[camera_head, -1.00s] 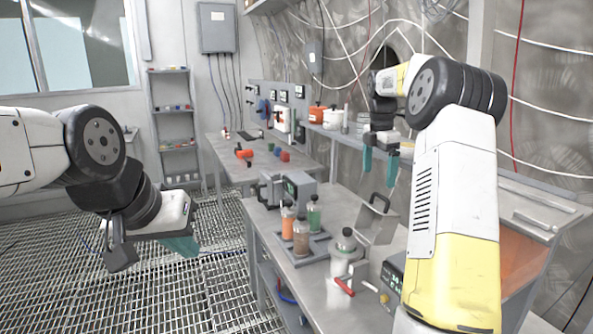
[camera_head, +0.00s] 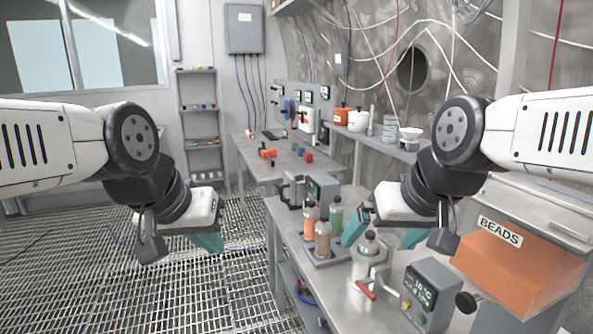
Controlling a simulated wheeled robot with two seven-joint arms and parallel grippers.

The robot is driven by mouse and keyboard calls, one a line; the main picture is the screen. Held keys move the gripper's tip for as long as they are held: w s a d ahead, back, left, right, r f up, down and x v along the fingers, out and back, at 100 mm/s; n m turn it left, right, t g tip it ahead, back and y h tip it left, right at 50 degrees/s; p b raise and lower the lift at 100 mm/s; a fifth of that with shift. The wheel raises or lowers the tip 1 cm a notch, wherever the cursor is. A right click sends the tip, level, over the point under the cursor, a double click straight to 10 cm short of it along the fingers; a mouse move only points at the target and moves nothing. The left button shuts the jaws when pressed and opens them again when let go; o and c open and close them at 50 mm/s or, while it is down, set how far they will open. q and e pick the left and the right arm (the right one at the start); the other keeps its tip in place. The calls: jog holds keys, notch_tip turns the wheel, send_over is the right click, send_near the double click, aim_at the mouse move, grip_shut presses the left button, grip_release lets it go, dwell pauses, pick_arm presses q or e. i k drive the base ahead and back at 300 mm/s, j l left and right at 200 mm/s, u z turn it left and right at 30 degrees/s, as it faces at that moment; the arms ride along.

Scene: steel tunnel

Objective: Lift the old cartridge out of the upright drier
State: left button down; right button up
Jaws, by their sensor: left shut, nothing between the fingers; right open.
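My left gripper (camera_head: 208,242) is shut and empty over the grating floor, left of the bench.
A display box (camera_head: 428,292) stands right of the cylinder, before an orange BEADS bin (camera_head: 510,268). A grey device with a display (camera_head: 320,190) stands behind the tray. A back bench (camera_head: 245,155) holds small coloured parts. The grating floor at left is clear.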

aim_at(369, 246)
jog(key=k+j+z, duration=0.15)
jog(key=k+z, duration=0.7)
jog(key=i+j+u, duration=0.1)
jog(key=i+j, duration=0.45)
jog(key=i, duration=0.25)
jog(key=i+j+u, duration=0.15)
jog(key=i+j, duration=0.15)
jog(key=i, duration=0.1)
